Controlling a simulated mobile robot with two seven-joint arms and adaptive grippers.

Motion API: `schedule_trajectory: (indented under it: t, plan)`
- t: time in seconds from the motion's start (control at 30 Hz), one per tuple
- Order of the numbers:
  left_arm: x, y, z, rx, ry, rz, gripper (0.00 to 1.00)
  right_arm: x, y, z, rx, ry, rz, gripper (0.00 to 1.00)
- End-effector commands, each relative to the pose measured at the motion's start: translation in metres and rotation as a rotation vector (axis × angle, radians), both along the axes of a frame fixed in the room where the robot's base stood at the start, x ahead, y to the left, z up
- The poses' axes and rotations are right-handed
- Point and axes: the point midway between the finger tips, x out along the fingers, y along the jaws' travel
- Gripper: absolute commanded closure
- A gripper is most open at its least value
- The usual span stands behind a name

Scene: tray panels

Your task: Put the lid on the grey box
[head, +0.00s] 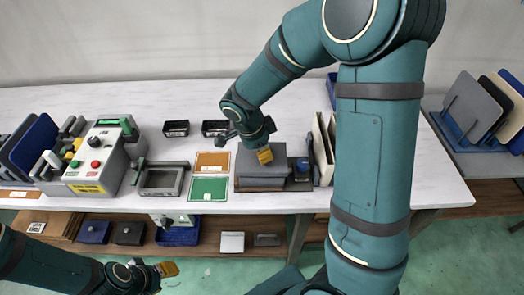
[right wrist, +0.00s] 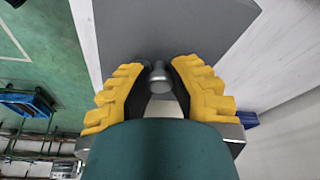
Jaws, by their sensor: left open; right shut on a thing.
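A flat grey lid (head: 248,170) is over the grey box (head: 258,187) on the white table. From this angle I cannot tell whether the lid rests on the box or hangs just above it. My right gripper (head: 265,155) is at the top of the lid. In the right wrist view its yellow fingers (right wrist: 159,85) are closed around a round grey knob (right wrist: 158,72) on the grey lid panel (right wrist: 165,30). My left gripper (head: 166,270) is low at the left, in front of the table, open and away from the box.
Orange (head: 212,162) and green (head: 208,189) panels lie left of the box. A blue round item (head: 302,168) stands close at its right, beside upright cream panels (head: 323,145). A control box (head: 98,155) and two black bins (head: 176,128) are farther left. A lower shelf holds small boxes.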

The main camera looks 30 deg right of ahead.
Motion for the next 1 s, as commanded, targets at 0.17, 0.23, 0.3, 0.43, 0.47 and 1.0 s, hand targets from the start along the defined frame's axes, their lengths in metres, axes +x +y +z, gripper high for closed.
schedule_trajectory:
  t: [0.17, 0.23, 0.3, 0.43, 0.47, 1.0]
  plan:
    - [0.0000, 0.0001, -0.0010, 0.000, 0.000, 0.000, 0.55, 0.0001, -0.0001, -0.0002, 0.000, -0.001, 0.000, 1.00]
    - [0.0000, 0.0000, -0.0020, 0.000, 0.000, 0.000, 0.55, 0.0002, 0.0000, -0.0004, 0.000, -0.001, 0.000, 1.00]
    - [0.0000, 0.0000, -0.0034, 0.000, 0.000, 0.000, 0.55, 0.0002, -0.0001, -0.0006, 0.000, -0.001, -0.001, 1.00]
    - [-0.0001, 0.0000, -0.0059, 0.000, 0.000, 0.000, 0.55, 0.0003, -0.0002, -0.0007, 0.000, -0.001, -0.001, 1.00]
    - [0.0000, 0.0000, -0.0065, 0.000, 0.000, 0.000, 0.55, 0.0003, -0.0003, -0.0006, 0.000, -0.001, -0.001, 1.00]
    - [0.0000, 0.0000, -0.0069, 0.000, 0.000, 0.000, 0.55, 0.0002, -0.0002, 0.0001, 0.000, 0.000, 0.000, 0.61]
